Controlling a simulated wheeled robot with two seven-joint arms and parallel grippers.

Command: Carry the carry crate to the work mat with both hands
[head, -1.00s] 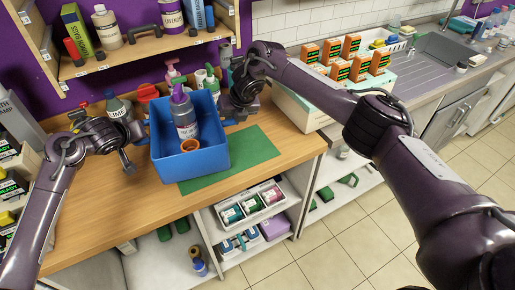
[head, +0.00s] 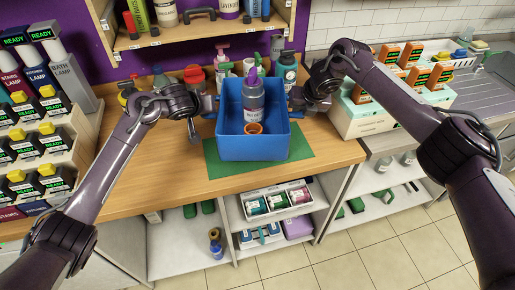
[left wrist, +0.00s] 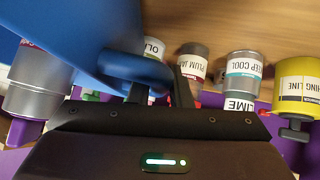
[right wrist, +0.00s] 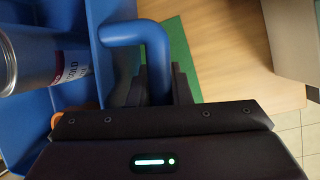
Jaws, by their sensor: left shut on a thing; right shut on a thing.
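The blue carry crate (head: 236,148) is upright over the green work mat (head: 303,163), with mat showing at its left, front and right. I cannot tell whether it touches the mat. It holds a grey bottle with a purple cap (head: 254,103) and a small orange pot (head: 253,128). My left gripper (head: 207,113) is shut on the crate's left handle, seen in the left wrist view (left wrist: 135,66). My right gripper (head: 298,98) is shut on the right handle, clear in the right wrist view (right wrist: 140,32).
Several bottles stand behind the crate under a shelf (head: 200,30). A rack of black boxes (head: 40,145) stands at the left. A pale box with orange cartons (head: 365,118) stands right of the mat. The wooden counter (head: 150,170) is clear at the front left.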

